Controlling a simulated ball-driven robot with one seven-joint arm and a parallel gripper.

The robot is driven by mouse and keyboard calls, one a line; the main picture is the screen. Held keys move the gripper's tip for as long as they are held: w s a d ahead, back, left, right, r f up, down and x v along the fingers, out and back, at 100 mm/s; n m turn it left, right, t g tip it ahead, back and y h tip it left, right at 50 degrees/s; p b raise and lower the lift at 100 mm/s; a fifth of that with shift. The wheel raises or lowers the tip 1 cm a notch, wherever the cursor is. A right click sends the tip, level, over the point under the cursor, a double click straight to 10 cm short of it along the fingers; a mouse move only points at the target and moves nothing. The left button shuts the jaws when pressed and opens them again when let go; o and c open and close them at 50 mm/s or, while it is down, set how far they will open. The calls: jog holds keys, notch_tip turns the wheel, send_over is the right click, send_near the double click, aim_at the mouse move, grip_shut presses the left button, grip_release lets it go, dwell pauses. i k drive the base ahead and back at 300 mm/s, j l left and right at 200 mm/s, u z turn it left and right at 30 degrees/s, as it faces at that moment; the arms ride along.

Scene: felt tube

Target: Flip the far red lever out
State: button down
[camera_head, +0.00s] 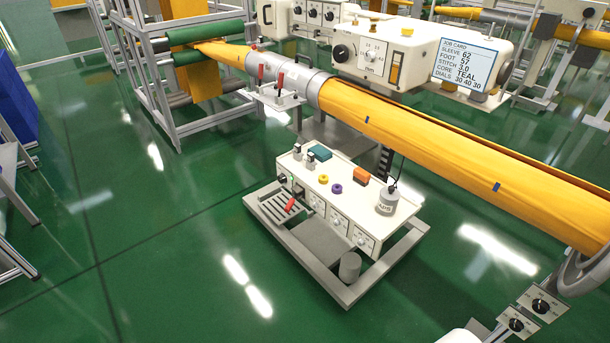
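Two small red levers stand upright on a pale bracket (272,97) beside the grey metal collar of the felt tube. The left one, the farther red lever (261,72), is close to the collar (290,75). The nearer red lever (281,79) stands just to its right. Both look near vertical; their exact angle is too small to tell. A third red handle (290,205) is on the low white console's front. My gripper is not in view.
The yellow felt tube (430,135) runs from upper left to lower right. A white machine head with a job card (469,63) overhangs it. The low console (345,190) sits on a grey frame below.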

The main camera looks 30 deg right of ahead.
aim_at(288, 208)
jog(key=i+l+z, duration=0.1)
jog(key=i, duration=0.65)
jog(key=i+l+z, duration=0.1)
jog(key=i, duration=0.6)
jog(key=l, duration=0.1)
